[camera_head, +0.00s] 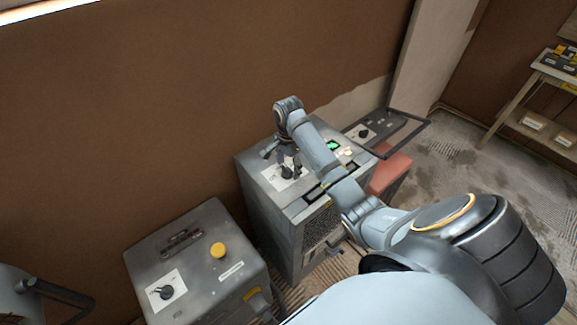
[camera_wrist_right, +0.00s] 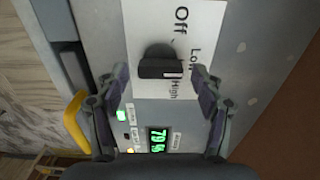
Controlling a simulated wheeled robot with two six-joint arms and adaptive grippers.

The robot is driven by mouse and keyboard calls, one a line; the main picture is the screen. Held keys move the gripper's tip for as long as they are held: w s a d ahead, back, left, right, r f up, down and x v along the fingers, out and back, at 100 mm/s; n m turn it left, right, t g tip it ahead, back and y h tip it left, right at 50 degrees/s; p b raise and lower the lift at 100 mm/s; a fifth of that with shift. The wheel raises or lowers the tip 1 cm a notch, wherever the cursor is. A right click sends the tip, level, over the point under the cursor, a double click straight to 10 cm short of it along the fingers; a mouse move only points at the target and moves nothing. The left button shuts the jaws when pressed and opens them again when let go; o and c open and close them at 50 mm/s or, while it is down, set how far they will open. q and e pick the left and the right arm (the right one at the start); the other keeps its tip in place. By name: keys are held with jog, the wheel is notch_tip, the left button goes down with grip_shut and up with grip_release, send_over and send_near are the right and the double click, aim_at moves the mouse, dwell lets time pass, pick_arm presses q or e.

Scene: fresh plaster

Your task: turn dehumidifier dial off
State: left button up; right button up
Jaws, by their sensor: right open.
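The dehumidifier (camera_head: 308,232) is a grey upright box against the brown wall, with a lit green display (camera_wrist_right: 158,140) on its top panel. Its black dial (camera_wrist_right: 160,67) sits on a white label printed Off, Low and High; it also shows in the head view (camera_head: 286,172). The dial's white mark is on the Low and High side, away from Off. My right gripper (camera_wrist_right: 162,78) is open above the panel, a finger on each side of the dial. I cannot tell whether either finger touches it. My left gripper is not in view.
A second grey box (camera_head: 200,262) with its own dial and a yellow button stands at lower left. Another dial panel (camera_head: 365,131) with a black handle frame and a red box (camera_head: 391,172) are right of the dehumidifier. A shelf (camera_head: 530,95) stands far right, beyond bare floor.

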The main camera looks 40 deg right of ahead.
jog(key=shift+c, duration=0.8)
jog(key=c, duration=1)
jog(key=shift+r+n+p, duration=0.2)
jog(key=shift+n+p, duration=0.1)
jog(key=shift+p, duration=0.35)
jog(key=n+p, duration=0.6)
jog(key=p, duration=0.2)
jog(key=shift+w+a+r, duration=0.1)
jog(key=shift+w, duration=0.05)
jog(key=n+p, duration=0.2)
jog(key=n, duration=0.1)
jog(key=shift+n, duration=0.3)
pick_arm(q)
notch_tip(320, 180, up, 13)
jog(key=p, duration=0.1)
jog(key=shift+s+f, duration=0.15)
pick_arm(e)
jog(key=shift+w+a+f+n, duration=0.1)
jog(key=shift+f+n, duration=0.15)
jog(key=shift+n, duration=0.55)
pick_arm(q)
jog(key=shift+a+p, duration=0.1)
jog(key=shift+p, duration=0.2)
pick_arm(e)
jog(key=shift+n, duration=0.3)
